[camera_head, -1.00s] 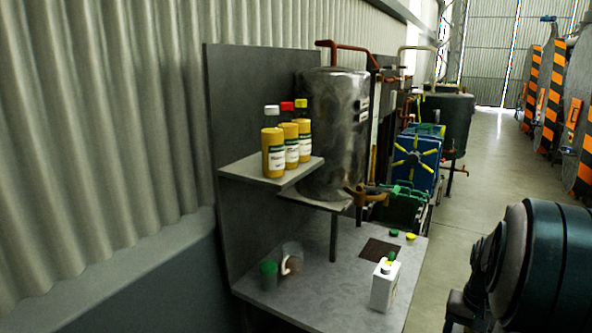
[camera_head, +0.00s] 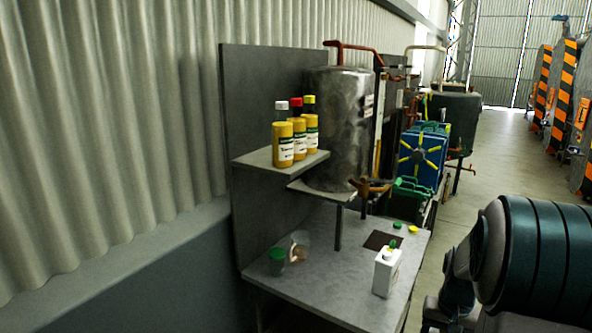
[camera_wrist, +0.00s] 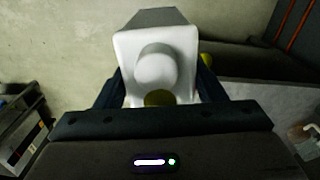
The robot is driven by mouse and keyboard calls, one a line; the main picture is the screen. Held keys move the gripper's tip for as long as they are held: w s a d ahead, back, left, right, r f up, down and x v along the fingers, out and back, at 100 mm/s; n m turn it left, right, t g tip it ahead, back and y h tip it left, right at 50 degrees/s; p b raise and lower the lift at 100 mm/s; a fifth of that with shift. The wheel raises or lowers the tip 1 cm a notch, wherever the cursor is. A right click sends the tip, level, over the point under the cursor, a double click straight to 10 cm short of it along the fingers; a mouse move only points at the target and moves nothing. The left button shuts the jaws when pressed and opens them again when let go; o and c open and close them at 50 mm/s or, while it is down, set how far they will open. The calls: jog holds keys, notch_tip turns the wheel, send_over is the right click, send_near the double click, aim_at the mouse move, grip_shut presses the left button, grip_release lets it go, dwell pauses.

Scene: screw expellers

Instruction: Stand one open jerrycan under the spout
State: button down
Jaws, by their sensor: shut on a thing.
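In the wrist view, my gripper (camera_wrist: 160,92) is shut on a white jerrycan (camera_wrist: 150,45), seen from above with its rounded neck toward me. A dull yellow disc shows at its near side; I cannot tell whether it is a cap. My gripper is outside the head view. Another white jerrycan (camera_head: 385,276) stands upright on the bench, with green near its neck; I cannot tell whether it is capped. The brown spout (camera_head: 371,187) is on the grey tank (camera_head: 336,125), above the bench, near a dark square (camera_head: 379,240) in its top.
Green (camera_head: 397,225) and yellow (camera_head: 412,230) caps lie on the bench (camera_head: 335,285). A green cup (camera_head: 277,262) and a clear beaker (camera_head: 300,245) stand at its left. Yellow bottles (camera_head: 299,140) stand on the shelf (camera_head: 262,158). The aisle floor at right is open.

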jog(key=w+a+f+n, duration=0.2)
jog(key=a+f, duration=0.4)
jog(key=a, duration=0.3)
jog(key=w+a+f+n, duration=0.3)
jog(key=a+f, duration=0.4)
jog(key=a, duration=0.3)
jog(key=shift+w, duration=0.5)
jog(key=shift+s, duration=0.1)
